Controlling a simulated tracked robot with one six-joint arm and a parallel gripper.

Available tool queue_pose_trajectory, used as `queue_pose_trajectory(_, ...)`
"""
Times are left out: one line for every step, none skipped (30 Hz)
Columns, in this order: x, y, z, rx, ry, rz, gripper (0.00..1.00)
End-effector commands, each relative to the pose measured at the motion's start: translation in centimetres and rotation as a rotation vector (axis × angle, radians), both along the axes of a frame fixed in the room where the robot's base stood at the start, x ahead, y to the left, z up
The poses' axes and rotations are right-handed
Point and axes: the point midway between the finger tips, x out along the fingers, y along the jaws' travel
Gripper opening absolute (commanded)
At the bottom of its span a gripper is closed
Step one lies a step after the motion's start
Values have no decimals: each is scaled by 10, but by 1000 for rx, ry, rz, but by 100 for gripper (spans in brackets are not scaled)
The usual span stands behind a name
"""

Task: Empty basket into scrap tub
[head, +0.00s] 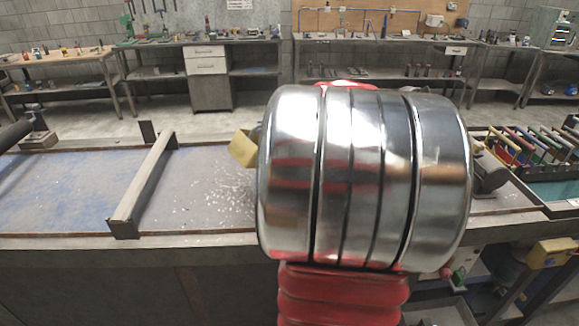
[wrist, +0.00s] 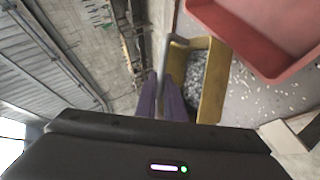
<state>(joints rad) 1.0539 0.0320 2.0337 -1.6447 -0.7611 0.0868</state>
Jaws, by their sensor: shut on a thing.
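The yellow basket (wrist: 211,82) holds grey scrap chips and shows its open side in the wrist view. My gripper (wrist: 164,78) has its two purple fingers closed at the basket's grey handle (wrist: 163,50). The red scrap tub (wrist: 282,66) is at the upper right of the wrist view, close to the basket. In the head view a tilted yellow corner of the basket (head: 243,149) shows left of my arm, above the bench.
The bench (head: 60,190) has pale chips scattered left of my arm. A raised metal bar (head: 143,185) crosses it. A rack of coloured-handled tools (head: 525,150) stands at the right. Workbenches (head: 207,60) line the back wall.

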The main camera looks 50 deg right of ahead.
Motion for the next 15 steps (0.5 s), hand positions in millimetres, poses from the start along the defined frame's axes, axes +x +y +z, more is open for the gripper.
queue_pose_trajectory(-1, -2, 1, 5, -5, -2, 0)
queue_pose_trajectory(-1, -2, 1, 9, -6, -2, 0)
queue_pose_trajectory(-2, -3, 1, 14, -10, -3, 0)
queue_pose_trajectory(-2, -4, 1, 18, -13, -2, 0)
queue_pose_trajectory(-3, -4, 1, 23, -16, -3, 0)
queue_pose_trajectory(-3, -5, 1, 29, -21, -3, 0)
queue_pose_trajectory(-4, -6, 1, 33, -24, -3, 0)
queue_pose_trajectory(-4, -6, 2, 37, -27, -3, 0)
queue_pose_trajectory(-5, -7, 2, 44, -32, -4, 0)
queue_pose_trajectory(-5, -8, 2, 49, -35, -3, 0)
queue_pose_trajectory(-5, -8, 2, 54, -39, -3, 0)
queue_pose_trajectory(-5, -8, 2, 61, -43, -2, 0)
queue_pose_trajectory(-6, -9, 3, 66, -47, -2, 0)
queue_pose_trajectory(-6, -9, 3, 70, -50, -3, 0)
queue_pose_trajectory(-6, -10, 3, 78, -54, -4, 0)
